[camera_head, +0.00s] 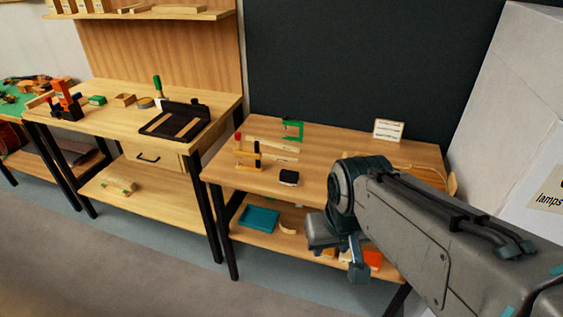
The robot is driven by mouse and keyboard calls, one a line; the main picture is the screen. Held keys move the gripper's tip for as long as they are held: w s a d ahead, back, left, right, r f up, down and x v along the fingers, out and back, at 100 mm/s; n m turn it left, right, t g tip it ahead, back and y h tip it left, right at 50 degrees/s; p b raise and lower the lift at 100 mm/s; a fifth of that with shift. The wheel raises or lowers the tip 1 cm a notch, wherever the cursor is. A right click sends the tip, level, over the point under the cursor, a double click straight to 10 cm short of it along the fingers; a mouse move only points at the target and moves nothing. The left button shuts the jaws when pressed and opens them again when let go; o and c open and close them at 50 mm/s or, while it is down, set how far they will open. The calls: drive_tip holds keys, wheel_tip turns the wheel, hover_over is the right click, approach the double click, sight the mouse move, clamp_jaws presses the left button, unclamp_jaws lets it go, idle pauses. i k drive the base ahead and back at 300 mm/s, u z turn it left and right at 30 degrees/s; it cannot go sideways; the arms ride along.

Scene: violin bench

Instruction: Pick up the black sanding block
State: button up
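The black sanding block (289,178) appears to be the small dark block lying on the top of the right-hand wooden bench (313,187), near its front edge. It has a pale strip along its lower side. My gripper (338,254) hangs in front of that bench, below and to the right of the block and apart from it. My arm comes in from the right and hides part of the bench. The fingers are small and dark, and I cannot tell whether they are open or shut.
A white card (388,130) stands at the back. A blue tray (259,219) lies on the lower shelf.

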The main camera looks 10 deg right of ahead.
sight(287, 177)
drive_tip(key=u, duration=1.2)
drive_tip(key=i, duration=1.75)
drive_tip(key=z, duration=2.7)
